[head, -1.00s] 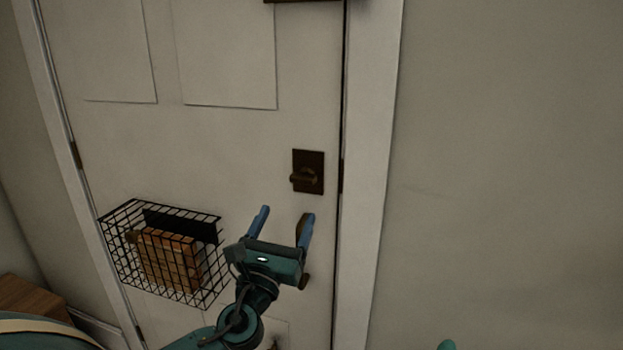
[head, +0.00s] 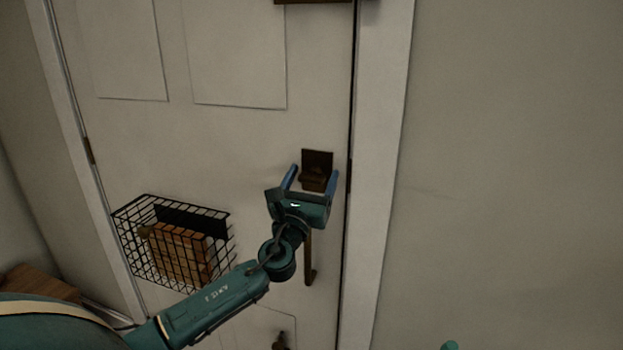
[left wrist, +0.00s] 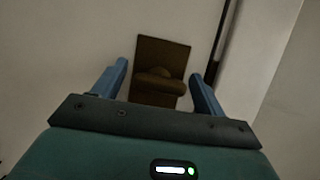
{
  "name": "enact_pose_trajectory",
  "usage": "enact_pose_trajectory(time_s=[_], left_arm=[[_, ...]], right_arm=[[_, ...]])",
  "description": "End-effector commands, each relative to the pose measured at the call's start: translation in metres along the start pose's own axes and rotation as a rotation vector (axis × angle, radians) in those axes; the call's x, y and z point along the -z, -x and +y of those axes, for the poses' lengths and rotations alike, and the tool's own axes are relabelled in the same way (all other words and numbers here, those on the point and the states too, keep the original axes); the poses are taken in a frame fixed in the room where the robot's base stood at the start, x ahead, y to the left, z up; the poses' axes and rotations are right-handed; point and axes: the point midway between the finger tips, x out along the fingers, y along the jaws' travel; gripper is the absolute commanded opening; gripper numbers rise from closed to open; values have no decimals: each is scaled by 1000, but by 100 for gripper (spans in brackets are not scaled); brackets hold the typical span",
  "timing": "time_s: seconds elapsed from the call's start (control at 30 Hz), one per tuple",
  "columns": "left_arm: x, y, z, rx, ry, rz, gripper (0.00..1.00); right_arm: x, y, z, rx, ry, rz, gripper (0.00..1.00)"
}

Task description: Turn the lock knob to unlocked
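The lock is a dark brown plate (head: 318,158) with a knob (head: 315,174) on the white door. In the left wrist view the knob (left wrist: 160,82) is a rounded bar lying roughly crosswise on its plate (left wrist: 163,52). My left gripper (head: 314,174) is open, with its blue fingers on either side of the lock in the picture. In the left wrist view the gripper (left wrist: 160,80) shows gaps between each finger and the knob. It does not hold the knob. Of my right arm, only a small teal tip shows at the bottom edge of the head view; its gripper is not seen.
A dark door handle (head: 309,262) hangs below the lock, partly behind my left gripper. A black wire basket (head: 135,225) with brown contents is on the door at left. The door frame (head: 378,180) and bare wall (head: 510,180) are to the right.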

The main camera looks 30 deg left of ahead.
Motion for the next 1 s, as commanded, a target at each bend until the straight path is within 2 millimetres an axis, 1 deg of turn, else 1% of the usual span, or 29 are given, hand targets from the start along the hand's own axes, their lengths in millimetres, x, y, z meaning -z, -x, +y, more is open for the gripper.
enact_pose_trajectory(time_s=[0.03, 0.07, 0.5, 0.53, 0.77, 1.0], left_arm=[[0, 0, 0, 0, 0, 0, 68], [0, 0, 0, 0, 0, 0, 65], [0, 0, 0, 0, 0, 0, 29], [0, 0, 0, 0, 0, 0, 28], [0, 1, 0, -9, 22, 0, 28], [1, 1, 0, -54, 128, 1, 28]], right_arm=[[0, 0, 0, 0, 1, 0, 36], [0, 0, 0, 0, 2, -1, 36], [-1, 0, 2, 0, 6, -2, 36], [-1, 0, 2, 0, 6, -2, 36], [-1, 0, 2, 0, 5, -2, 36], [-3, -2, 1, 1, -2, 0, 36]])
